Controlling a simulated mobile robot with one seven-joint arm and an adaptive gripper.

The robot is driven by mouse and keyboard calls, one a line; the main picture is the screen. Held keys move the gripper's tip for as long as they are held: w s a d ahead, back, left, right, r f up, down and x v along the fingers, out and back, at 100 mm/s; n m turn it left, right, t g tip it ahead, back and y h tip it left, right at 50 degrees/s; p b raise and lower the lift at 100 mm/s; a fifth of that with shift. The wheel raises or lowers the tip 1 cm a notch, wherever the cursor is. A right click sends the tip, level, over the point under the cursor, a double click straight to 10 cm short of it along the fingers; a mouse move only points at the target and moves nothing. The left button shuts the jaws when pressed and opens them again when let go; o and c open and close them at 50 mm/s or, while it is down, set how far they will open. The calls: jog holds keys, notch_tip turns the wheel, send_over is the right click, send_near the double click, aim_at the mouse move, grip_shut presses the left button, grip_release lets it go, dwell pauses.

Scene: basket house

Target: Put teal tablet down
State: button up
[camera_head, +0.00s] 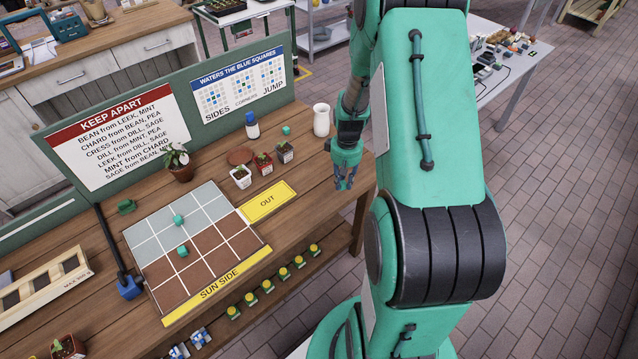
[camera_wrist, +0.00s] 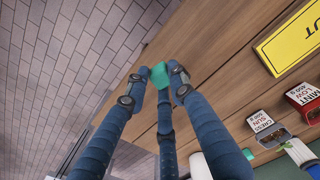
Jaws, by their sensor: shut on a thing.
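My gripper (camera_head: 344,183) hangs near the right end of the wooden table (camera_head: 306,208), right of the yellow OUT card (camera_head: 267,202). In the wrist view its blue fingers (camera_wrist: 157,88) are shut on a teal tablet (camera_wrist: 159,75), held at the fingertips. Two other teal tablets lie on the grid board: one on a grey square (camera_head: 178,220), one on a brown square (camera_head: 183,250). Another teal block (camera_head: 286,130) is at the back of the table.
Small potted plants (camera_head: 263,164) and a white jug (camera_head: 321,119) stand behind the OUT card. Upright signs (camera_head: 120,142) back the table. Bare wood lies between the OUT card and the right edge.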

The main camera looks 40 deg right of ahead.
jog(key=shift+w+a, duration=0.1)
